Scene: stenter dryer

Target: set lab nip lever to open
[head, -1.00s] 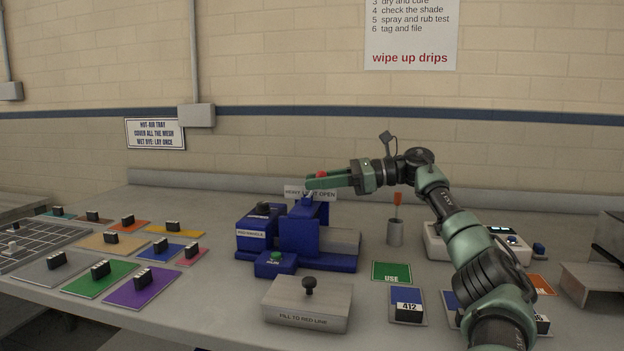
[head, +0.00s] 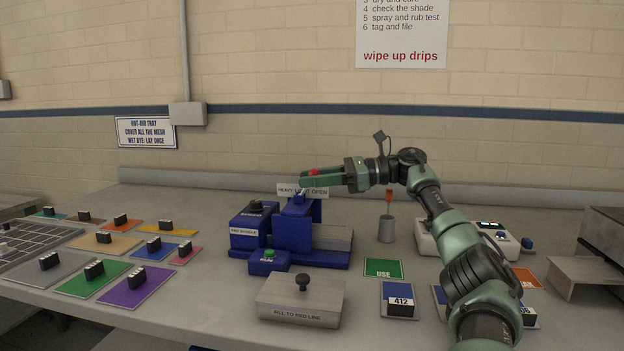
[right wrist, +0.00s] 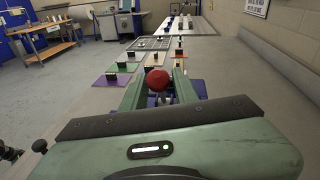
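The lab nip lever shows by its round red knob (head: 313,172), above the blue padder (head: 293,231). A sign on top of the padder reads "HEAVY LIGHT OPEN", partly covered by my gripper. My right gripper (head: 308,181) is at the knob, its green fingers level and pointing left. In the right wrist view the red knob (right wrist: 157,80) sits between the two fingers, near their tips. Whether the fingers press on it cannot be told. The lever's shaft and pointer position are hidden. My left gripper is not in view.
A metal lidded trough (head: 301,299) with a black knob stands in front of the padder, near a green button box (head: 268,262). A cup with an orange-handled tool (head: 387,229) stands to the right. Colored swatches (head: 137,286) lie to the left.

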